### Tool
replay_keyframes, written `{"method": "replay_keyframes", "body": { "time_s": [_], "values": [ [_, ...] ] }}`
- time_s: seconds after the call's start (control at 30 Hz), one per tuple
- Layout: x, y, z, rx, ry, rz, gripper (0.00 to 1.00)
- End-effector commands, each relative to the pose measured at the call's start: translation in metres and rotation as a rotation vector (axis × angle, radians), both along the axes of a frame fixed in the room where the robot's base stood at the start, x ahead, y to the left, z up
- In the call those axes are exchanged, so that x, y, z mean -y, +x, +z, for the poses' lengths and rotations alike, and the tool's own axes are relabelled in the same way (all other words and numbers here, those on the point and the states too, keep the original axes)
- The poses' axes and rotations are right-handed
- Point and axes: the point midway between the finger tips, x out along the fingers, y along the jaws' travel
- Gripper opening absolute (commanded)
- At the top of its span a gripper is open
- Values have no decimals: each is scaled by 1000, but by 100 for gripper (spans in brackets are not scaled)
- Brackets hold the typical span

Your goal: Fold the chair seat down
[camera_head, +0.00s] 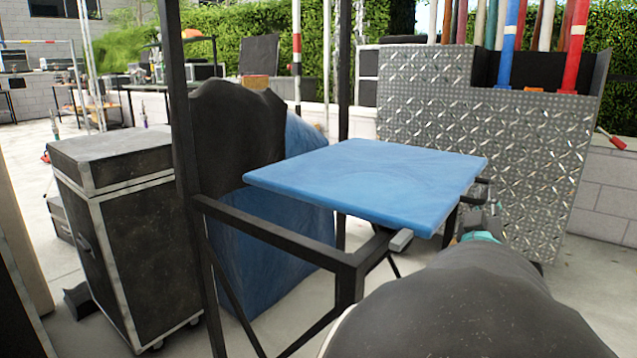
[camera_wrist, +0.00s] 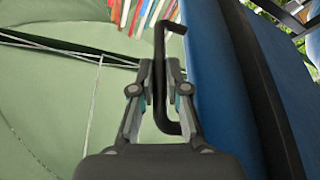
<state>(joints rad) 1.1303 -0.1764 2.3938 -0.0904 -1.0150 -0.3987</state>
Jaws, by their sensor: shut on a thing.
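The chair seat (camera_head: 365,185) is a flat blue panel, lying about level in its dark metal frame (camera_head: 275,235) in the head view. In the wrist view the blue seat (camera_wrist: 225,80) fills a band right of my gripper. A thin black bent handle (camera_wrist: 159,50) runs between the fingers, beside the seat. My gripper (camera_wrist: 161,88) is shut on this handle. In the head view my arm reaches in from the lower right, and the gripper is mostly hidden near the seat's right edge.
A black flight case (camera_head: 130,235) stands left of the chair. A diamond-plate metal box (camera_head: 530,150) with coloured poles stands behind on the right. A dark and blue backrest-like form (camera_head: 235,130) is behind the frame. Pale paved ground shows around them.

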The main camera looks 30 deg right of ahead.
Motion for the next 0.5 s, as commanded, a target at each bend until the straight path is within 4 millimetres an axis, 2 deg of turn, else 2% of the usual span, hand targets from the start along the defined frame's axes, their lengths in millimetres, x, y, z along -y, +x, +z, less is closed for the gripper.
{"method": "replay_keyframes", "body": {
  "time_s": [0.03, 0.13, 0.17, 0.23, 0.5],
  "values": [
    [-2, 4, -12, -17, 19, 11, 0],
    [-2, 4, -13, -18, 21, 11, 0],
    [-2, 4, -13, -18, 21, 11, 22],
    [-1, 4, -13, -18, 22, 9, 39],
    [1, -1, -9, -12, 16, -2, 39]
  ]
}}
